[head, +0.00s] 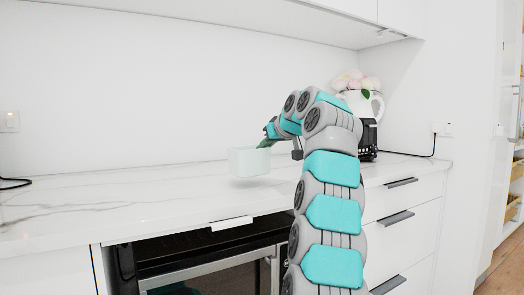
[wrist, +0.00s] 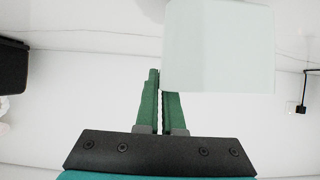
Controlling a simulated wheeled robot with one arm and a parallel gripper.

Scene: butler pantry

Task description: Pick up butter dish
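The butter dish appears as a pale mint, box-like thing (head: 249,162) in the head view. It hangs just above the white marble counter, with a soft shadow under it. In the wrist view the butter dish (wrist: 220,45) fills the upper middle right. My gripper (wrist: 157,82) has its green fingers close together at the dish's left edge; the left finger lies outside that edge and the right fingertip is hidden behind the dish. In the head view my gripper (head: 267,143) meets the dish at its upper right. It looks shut on the dish's side wall.
The marble counter (head: 120,192) is largely clear to the left. A white jug with pink flowers (head: 358,100) and a black appliance (head: 368,140) stand at the back right, partly behind my arm. A dark cable (head: 15,183) lies at far left. An oven (head: 205,265) sits below.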

